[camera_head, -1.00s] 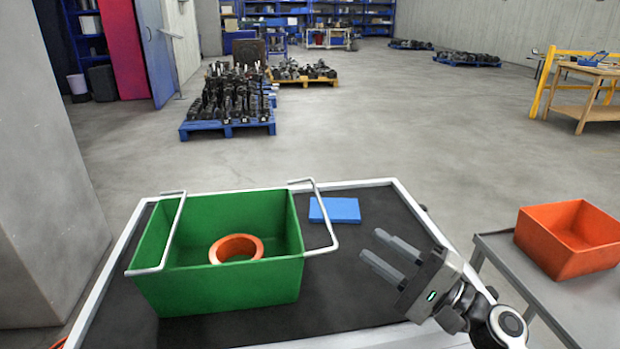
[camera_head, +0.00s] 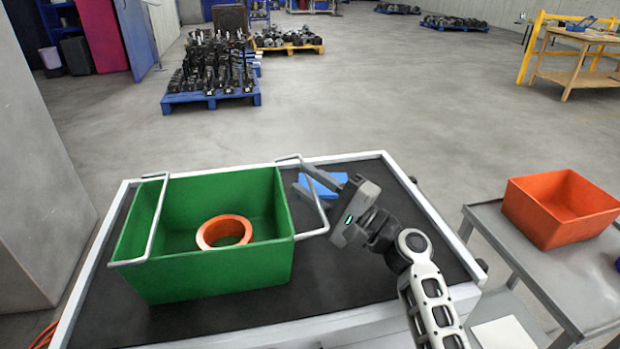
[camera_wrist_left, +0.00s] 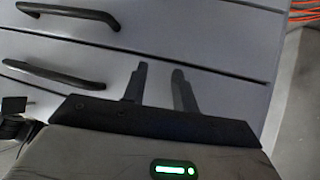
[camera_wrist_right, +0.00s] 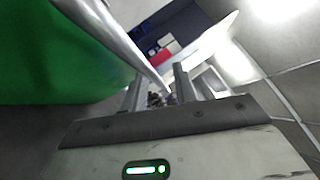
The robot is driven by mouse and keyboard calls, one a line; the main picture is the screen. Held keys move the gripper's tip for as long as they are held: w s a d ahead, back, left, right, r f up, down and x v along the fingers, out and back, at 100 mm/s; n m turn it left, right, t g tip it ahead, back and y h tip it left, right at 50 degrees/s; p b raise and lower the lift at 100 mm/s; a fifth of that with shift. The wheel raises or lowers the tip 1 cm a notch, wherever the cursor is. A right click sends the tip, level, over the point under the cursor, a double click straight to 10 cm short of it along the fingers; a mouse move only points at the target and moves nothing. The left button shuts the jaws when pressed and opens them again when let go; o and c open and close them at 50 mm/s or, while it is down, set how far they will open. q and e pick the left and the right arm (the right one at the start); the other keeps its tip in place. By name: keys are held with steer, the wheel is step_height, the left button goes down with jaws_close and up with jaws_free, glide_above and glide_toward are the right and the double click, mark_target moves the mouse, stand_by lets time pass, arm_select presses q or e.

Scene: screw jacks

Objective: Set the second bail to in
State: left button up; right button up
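A green crate (camera_head: 215,275) stands on the cart top, an orange ring (camera_head: 224,231) inside it. It has two wire bails. In the right wrist view the bail (camera_wrist_right: 122,45) runs down toward the gap between the fingers (camera_wrist_right: 160,72); contact cannot be told. My left gripper (camera_wrist_left: 160,68) is open and empty before grey drawers, outside the head view.
A blue block (camera_head: 323,184) lies on the cart's black top (camera_head: 330,285), partly behind my right gripper. An orange bin (camera_head: 560,210) sits on a grey side table at the right. Drawer handles (camera_wrist_left: 68,77) stick out near my left gripper.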

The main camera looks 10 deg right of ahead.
steer(key=shift+w+a, duration=0.1)
steer(key=shift+w, duration=0.05)
jaws_close()
steer(key=shift+r, duration=0.15)
